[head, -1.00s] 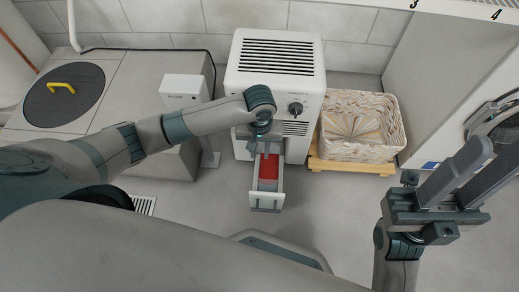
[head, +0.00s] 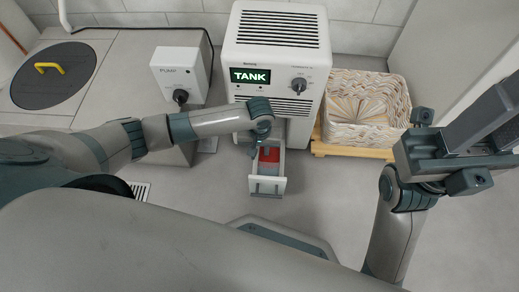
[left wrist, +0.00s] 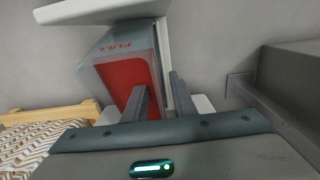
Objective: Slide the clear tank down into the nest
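The clear tank (head: 269,156), red inside, sits in the open white drawer (head: 267,186) at the foot of a white machine (head: 272,55). In the left wrist view the tank (left wrist: 120,48) looks tilted and bears a red "FULL" mark. My left gripper (head: 260,143) is over the drawer's inner end. In the left wrist view its fingers (left wrist: 160,98) stand apart at the tank's edge, one in front of the red face. Whether they pinch the tank is unclear. How deep the tank sits is hidden. My right gripper (head: 490,125) is open and empty at the right, partly cut off.
The machine's display (head: 250,75) reads "TANK". A pump box (head: 180,74) stands to its left, near a round dark lid (head: 52,75). A woven basket (head: 365,108) on a wooden base (head: 350,149) stands right. The floor before the drawer is clear.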

